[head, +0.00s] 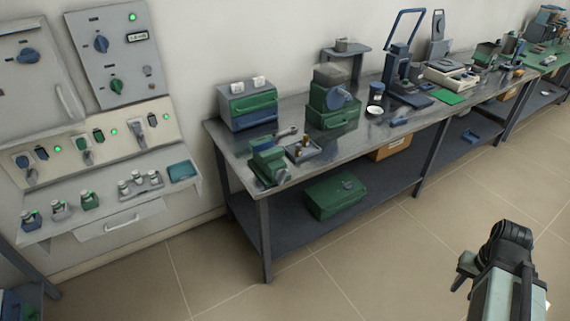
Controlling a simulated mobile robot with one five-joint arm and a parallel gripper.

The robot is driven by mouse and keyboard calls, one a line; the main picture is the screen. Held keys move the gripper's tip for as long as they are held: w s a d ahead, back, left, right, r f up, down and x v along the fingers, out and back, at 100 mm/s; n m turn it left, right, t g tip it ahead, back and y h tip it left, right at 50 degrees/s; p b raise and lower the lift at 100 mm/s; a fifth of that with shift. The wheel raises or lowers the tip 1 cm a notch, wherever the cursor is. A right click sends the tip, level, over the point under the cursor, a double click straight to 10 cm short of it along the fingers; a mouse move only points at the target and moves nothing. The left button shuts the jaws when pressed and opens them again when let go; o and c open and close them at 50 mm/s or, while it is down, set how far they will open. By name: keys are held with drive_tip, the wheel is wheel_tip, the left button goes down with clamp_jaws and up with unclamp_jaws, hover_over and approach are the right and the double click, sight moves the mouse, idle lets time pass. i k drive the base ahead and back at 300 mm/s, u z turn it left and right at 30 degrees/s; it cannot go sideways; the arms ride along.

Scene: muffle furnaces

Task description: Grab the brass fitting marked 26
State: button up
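Small brass-coloured pieces stand in and beside a small grey tray (304,158) near the left end of the metal workbench (345,148). One brass piece (322,153) is at the tray's right side, and another brass-coloured spot shows further left. They are too small for any mark such as 26 to be read. My gripper (463,273) is at the lower right over the floor, well away from the bench. It is partly hidden by my arm, and its fingers cannot be made out clearly.
A green vise (267,163) stands left of the tray, with a green machine (333,102) behind it. A green box (335,195) sits on the lower shelf. A grey control panel (112,57) fills the left. The tiled floor (390,255) before the bench is clear.

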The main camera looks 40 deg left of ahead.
sight(305, 144)
drive_tip(key=u, duration=0.05)
drive_tip(key=k, duration=0.45)
drive_tip(key=u, duration=2.2)
drive_tip(key=i, duration=1.05)
